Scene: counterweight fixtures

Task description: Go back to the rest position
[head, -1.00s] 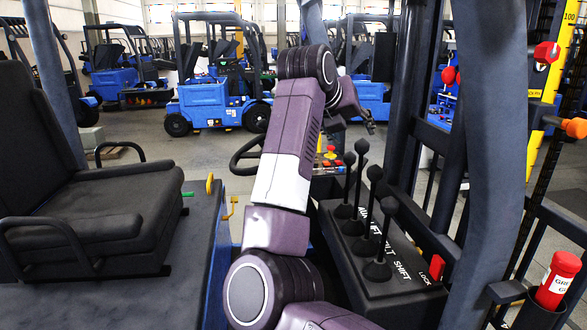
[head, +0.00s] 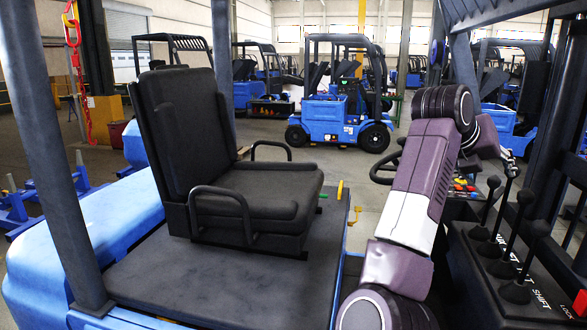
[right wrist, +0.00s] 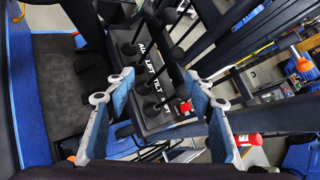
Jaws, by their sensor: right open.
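My right gripper (head: 510,165) shows small at the end of the raised purple and white right arm, beside the lever console. In the right wrist view its two blue-padded fingers (right wrist: 160,88) are spread wide with nothing held between them. Beyond the fingers is a dark console (right wrist: 165,120) with several black-knobbed levers and white labels including LIFT, TILT and SHIFT. The same console (head: 545,290) stands at the right of the head view. The gripper looks apart from the levers, though the exact gap is hard to judge. My left gripper is not in view.
A black seat (head: 255,195) with armrests is left of my arm. A steering wheel (head: 385,168) is close behind the arm. Dark posts (head: 60,150) rise at left and right. A blue forklift (head: 340,110) stands farther back on open grey floor.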

